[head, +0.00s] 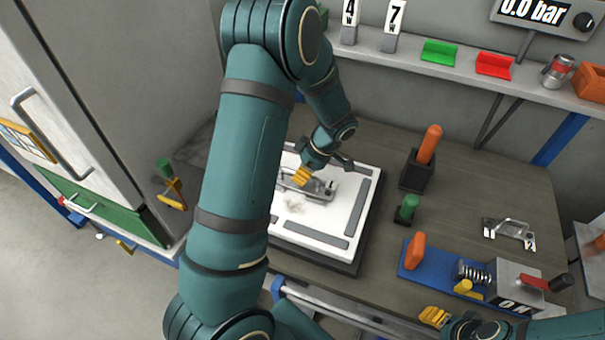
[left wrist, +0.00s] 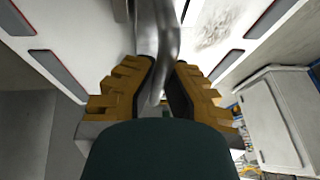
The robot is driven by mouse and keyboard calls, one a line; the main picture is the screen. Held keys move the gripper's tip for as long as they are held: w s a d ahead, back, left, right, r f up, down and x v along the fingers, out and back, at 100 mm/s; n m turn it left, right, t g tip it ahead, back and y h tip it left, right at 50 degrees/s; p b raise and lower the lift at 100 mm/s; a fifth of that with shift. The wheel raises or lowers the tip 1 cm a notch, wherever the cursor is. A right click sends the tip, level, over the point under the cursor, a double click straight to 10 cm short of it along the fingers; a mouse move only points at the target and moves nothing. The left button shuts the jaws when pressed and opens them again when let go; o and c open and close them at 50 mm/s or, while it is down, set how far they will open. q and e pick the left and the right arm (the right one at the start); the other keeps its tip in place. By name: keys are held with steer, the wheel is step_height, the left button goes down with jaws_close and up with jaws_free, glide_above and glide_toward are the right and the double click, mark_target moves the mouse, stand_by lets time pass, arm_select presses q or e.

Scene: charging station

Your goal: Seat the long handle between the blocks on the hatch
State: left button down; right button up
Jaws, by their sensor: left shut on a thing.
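The hatch (head: 302,222) is a white square panel with grey strips along its edges, lying on a dark base on the bench. My left gripper (head: 303,176) is over its upper left part, shut on the long handle (head: 318,187), a silver metal bar. In the left wrist view the handle (left wrist: 167,45) passes between the yellow fingers of my left gripper (left wrist: 168,90). My arm hides the hatch's left side; I cannot make out the blocks or whether the handle sits between them. My right gripper (head: 434,316) is at the bottom edge, away from the hatch; its opening is unclear.
Another silver handle (head: 510,233) lies on the bench at right. An orange peg in a black holder (head: 416,172), a green knob (head: 407,208) and a blue plate with a spring (head: 430,267) stand right of the hatch. A grey cabinet (head: 150,80) stands at left.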

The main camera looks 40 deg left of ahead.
arm_select(q)
steer(key=shift+f, duration=0.2)
arm_select(e)
steer(key=shift+f, duration=0.25)
arm_select(q)
steer(key=c, duration=1.1)
jaws_free()
steer(key=shift+o, duration=0.2)
arm_select(e)
steer(key=shift+s, duration=0.1)
steer(key=shift+d+f, duration=0.1)
